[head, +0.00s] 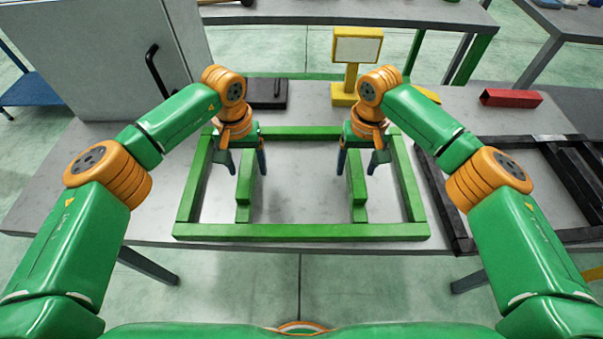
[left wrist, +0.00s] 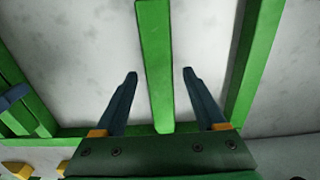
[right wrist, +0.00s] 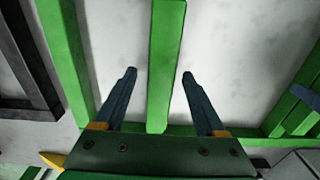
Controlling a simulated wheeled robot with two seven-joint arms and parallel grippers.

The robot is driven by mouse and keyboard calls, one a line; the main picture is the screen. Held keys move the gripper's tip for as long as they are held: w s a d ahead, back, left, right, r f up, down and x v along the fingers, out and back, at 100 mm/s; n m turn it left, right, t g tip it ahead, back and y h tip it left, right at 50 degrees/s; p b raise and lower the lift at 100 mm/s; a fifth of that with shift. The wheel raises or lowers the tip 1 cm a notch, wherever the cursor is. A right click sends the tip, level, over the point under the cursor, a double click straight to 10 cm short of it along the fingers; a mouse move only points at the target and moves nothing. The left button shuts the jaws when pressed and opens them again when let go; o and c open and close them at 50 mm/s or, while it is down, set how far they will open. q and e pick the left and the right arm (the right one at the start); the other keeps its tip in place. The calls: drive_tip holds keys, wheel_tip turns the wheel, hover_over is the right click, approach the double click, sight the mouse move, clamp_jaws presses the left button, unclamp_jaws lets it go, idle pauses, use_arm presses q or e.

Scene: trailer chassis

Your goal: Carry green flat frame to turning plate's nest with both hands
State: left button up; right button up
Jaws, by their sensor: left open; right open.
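The green flat frame (head: 300,231) lies flat on the grey table, a rectangle with two short inner bars. My left gripper (head: 245,165) is open above the left inner bar (head: 243,196). In the left wrist view that bar (left wrist: 154,50) runs between the two spread fingers, with gaps on both sides. My right gripper (head: 359,164) is open above the right inner bar (head: 357,193). In the right wrist view that bar (right wrist: 164,60) runs between its spread fingers, also with gaps. I cannot identify the turning plate's nest.
A black frame (head: 455,215) lies at the right of the table (head: 150,200), close to the green frame. Behind stand a yellow stand with a pale panel (head: 357,48), a black object (head: 267,93) and a red block (head: 510,97). A grey cabinet (head: 100,50) stands back left.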

use_arm(q)
drive_tip(key=shift+f, duration=0.6)
use_arm(e)
drive_tip(key=shift+f, duration=0.6)
use_arm(q)
drive_tip(key=shift+s+f, duration=0.2)
drive_tip(key=shift+f, duration=0.25)
use_arm(e)
drive_tip(key=shift+s+f, duration=0.2)
drive_tip(key=shift+f, duration=0.25)
use_arm(q)
drive_tip(key=shift+w, duration=0.1)
use_arm(e)
drive_tip(key=shift+w, duration=0.1)
use_arm(q)
clamp_jaws()
use_arm(e)
clamp_jaws()
